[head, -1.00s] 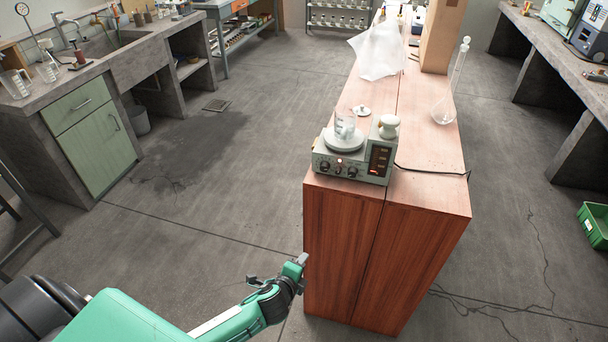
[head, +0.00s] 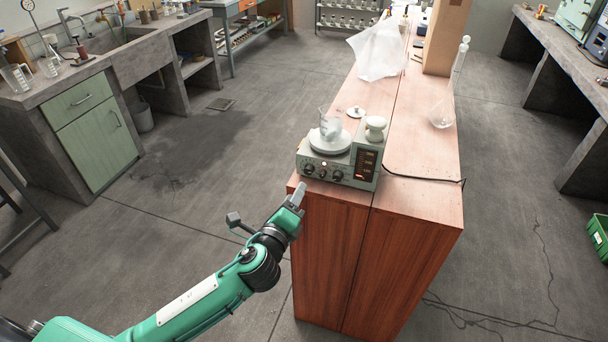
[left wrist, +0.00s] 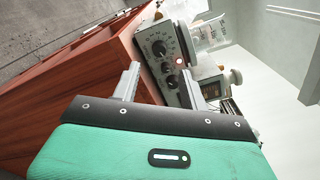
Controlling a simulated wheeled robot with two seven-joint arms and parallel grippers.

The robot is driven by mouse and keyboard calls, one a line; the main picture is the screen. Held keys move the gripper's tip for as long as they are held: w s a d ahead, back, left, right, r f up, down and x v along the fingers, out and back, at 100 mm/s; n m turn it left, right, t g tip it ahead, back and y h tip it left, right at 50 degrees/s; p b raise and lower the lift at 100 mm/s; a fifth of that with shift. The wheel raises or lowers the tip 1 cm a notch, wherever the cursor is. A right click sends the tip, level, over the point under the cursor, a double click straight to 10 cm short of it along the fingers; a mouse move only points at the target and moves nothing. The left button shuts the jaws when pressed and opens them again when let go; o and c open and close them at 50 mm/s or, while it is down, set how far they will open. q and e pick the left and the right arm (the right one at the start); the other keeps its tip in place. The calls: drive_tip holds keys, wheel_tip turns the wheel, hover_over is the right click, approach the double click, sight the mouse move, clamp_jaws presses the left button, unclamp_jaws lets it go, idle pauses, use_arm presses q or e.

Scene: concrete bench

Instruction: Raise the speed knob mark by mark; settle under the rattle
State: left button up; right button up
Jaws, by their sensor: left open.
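The grey stirrer hotplate (head: 352,169) stands at the near end of the wooden bench top. Its front has a row of dark knobs (head: 323,174); which one is the speed knob cannot be read. A glass beaker (head: 329,127) with whitish contents sits on its round plate (head: 330,143). A small red light shows on the front. My left gripper (head: 298,195) is open and empty, below and in front of the panel, apart from the knobs. In the left wrist view, its two fingers (left wrist: 161,80) stand apart, with the dial knob (left wrist: 158,48) and smaller knobs (left wrist: 172,80) beyond.
A white-topped vessel (head: 375,127) stands behind the display. A small white lid (head: 356,112) lies behind the beaker. A flask (head: 442,112) stands to the right. A black cable (head: 425,178) crosses the bench.

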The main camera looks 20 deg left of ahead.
sight(307, 172)
use_arm(q)
drive_tip(key=w, duration=0.8)
drive_tip(key=shift+d+p, duration=0.15)
drive_tip(key=shift+p, duration=0.2)
clamp_jaws()
